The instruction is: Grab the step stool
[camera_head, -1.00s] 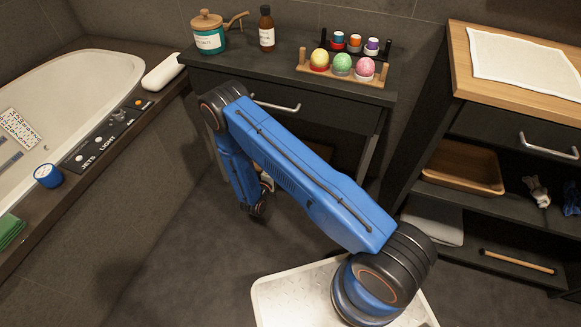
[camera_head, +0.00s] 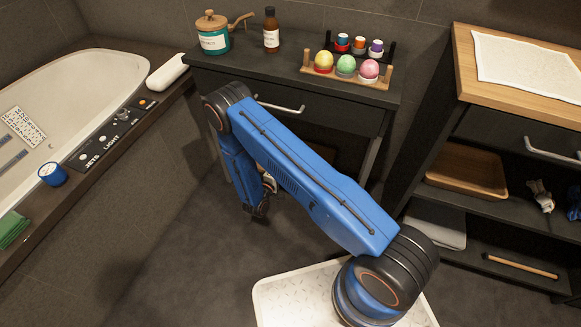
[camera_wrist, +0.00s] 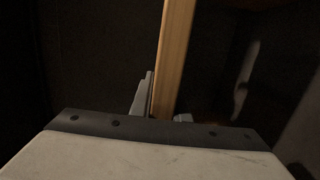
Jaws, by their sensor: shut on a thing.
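A light wooden bar (camera_wrist: 175,55) runs upright through the middle of the wrist view. It looks like part of the step stool, but the rest of the stool is too dark to make out there. My gripper (camera_wrist: 162,106) is shut on this bar, with a grey finger against its left side. In the head view my gripper (camera_head: 268,183) is low in front of the dark vanity, mostly hidden behind my blue arm. The stool cannot be made out clearly in that view.
The vanity (camera_head: 350,92) holds a teal pot (camera_head: 214,40), a brown bottle (camera_head: 271,32) and colored balls on a rack (camera_head: 345,78). A bathtub (camera_head: 75,75) is at left. A shelf unit (camera_head: 480,135) stands at right. Grey floor between them looks clear.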

